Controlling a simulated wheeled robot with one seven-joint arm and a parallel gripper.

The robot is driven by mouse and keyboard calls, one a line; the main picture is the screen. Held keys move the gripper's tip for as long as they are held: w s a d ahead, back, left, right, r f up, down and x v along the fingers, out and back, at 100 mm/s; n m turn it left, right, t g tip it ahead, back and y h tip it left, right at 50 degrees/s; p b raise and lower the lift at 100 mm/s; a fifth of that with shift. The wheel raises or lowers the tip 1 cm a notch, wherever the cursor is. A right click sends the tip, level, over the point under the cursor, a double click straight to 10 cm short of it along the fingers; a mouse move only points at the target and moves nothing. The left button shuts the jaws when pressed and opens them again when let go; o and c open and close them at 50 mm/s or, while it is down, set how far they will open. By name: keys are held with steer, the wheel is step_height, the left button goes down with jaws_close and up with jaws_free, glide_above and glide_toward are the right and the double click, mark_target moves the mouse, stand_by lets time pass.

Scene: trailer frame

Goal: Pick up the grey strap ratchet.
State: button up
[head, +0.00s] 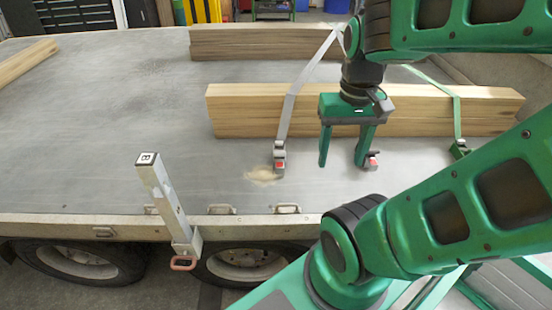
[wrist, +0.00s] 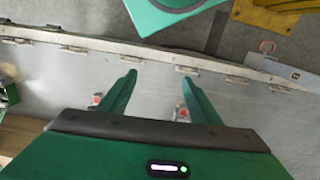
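A grey ratchet with a red part (head: 279,158) sits on the trailer bed at the lower end of a grey strap (head: 291,100), left of my gripper. A second small ratchet with a red part (head: 371,161) shows just right of my right finger; its strap, if any, is hidden behind my arm. My gripper (head: 342,162) points down above the bed, open and empty. In the wrist view, red parts show outside the left finger (wrist: 97,99) and beside the right finger (wrist: 182,113), partly hidden by the fingers.
Stacked timber beams (head: 240,109) lie behind the gripper. A green ratchet (head: 459,148) on a green strap stands at the right. A post (head: 163,195) rises at the trailer's front edge (head: 60,220).

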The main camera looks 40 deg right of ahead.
steer(key=w+d+f, duration=0.2)
steer(key=w+d, duration=0.1)
steer(key=w, duration=0.9)
glide_toward(279, 160)
steer(key=w+d, duration=0.2)
steer(key=w, duration=0.1)
steer(key=shift+m, duration=0.3)
step_height(279, 160, down, 10)
steer(key=shift+w+f, duration=0.15)
steer(key=shift+c, duration=0.6)
steer(key=c, duration=1.3)
steer(key=shift+o, duration=0.2)
